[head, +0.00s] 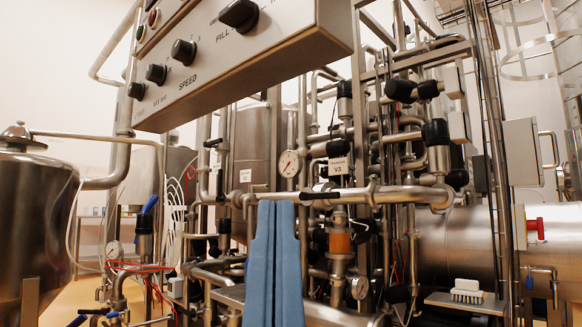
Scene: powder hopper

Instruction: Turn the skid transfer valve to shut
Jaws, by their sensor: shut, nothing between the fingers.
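A white tag reading V3 (338,166) hangs above a horizontal steel pipe (385,194) in the middle of the head view; its smaller upper line is too small to read surely. A dark lever-like handle (320,195) lies roughly along the pipe just below and left of the tag. I cannot tell for certain whether it is the skid transfer valve's handle. A red handle (536,227) shows on a fitting at the far right.
A control panel (240,60) with black knobs juts across the upper left. A white brush (467,291) lies on a small shelf at lower right. A steel vessel (35,225) stands at left. Dense piping leaves little free room.

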